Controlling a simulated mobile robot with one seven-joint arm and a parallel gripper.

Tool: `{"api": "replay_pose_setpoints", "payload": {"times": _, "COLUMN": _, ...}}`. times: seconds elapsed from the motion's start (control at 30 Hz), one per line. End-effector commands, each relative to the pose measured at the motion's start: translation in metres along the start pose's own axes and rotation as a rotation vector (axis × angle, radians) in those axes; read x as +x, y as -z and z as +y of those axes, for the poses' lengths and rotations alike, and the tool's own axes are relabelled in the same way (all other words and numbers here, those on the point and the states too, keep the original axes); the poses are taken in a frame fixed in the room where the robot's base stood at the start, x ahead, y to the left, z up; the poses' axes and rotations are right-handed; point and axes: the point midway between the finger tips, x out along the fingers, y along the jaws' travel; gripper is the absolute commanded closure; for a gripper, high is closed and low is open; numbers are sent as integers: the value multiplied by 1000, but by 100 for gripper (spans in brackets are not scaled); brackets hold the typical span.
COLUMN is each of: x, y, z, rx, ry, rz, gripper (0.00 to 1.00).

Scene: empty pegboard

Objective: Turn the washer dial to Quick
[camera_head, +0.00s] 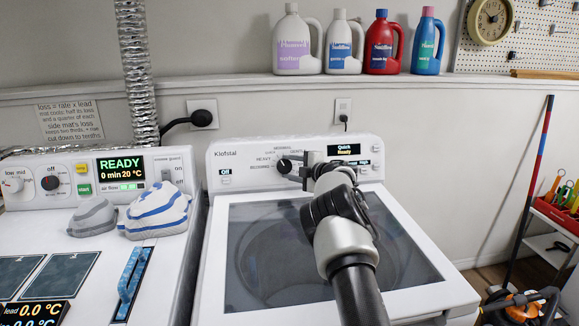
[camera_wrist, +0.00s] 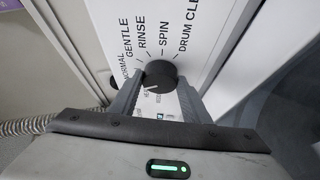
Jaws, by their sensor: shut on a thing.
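The washer (camera_head: 215,250) stands in the middle of the head view with its control panel at the back. Its black dial (camera_head: 284,166) is on the left half of the panel, with cycle names around it. The washer display (camera_head: 344,150) reads "Quick Ready". My gripper (camera_head: 297,172) reaches over the lid to the dial. In the wrist view the dial (camera_wrist: 161,75) sits between the two fingers of my gripper (camera_wrist: 158,98), which are shut on it. NORMAL, GENTLE, RINSE, SPIN and DRUM CLEAN show there; the "Quick" label I cannot make out.
A dryer (camera_head: 185,262) with a READY display (camera_head: 122,164) and folded cloths (camera_head: 158,212) stands close on the left. Several detergent bottles (camera_head: 297,45) stand on the ledge above. The washer's glass lid (camera_head: 260,275) lies closed below my arm.

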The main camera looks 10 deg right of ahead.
Motion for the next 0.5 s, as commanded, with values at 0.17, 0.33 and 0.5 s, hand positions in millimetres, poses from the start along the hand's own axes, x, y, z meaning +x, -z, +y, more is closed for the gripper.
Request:
{"api": "replay_pose_setpoints", "payload": {"times": 0.17, "x": 0, "y": 0, "z": 0, "rx": -13, "ry": 7, "rz": -1, "gripper": 79}}
{"api": "replay_pose_setpoints", "payload": {"times": 0.33, "x": 0, "y": 0, "z": 0, "rx": -13, "ry": 7, "rz": -1, "gripper": 79}}
{"api": "replay_pose_setpoints", "payload": {"times": 0.5, "x": 0, "y": 0, "z": 0, "rx": -12, "ry": 7, "rz": -1, "gripper": 49}}
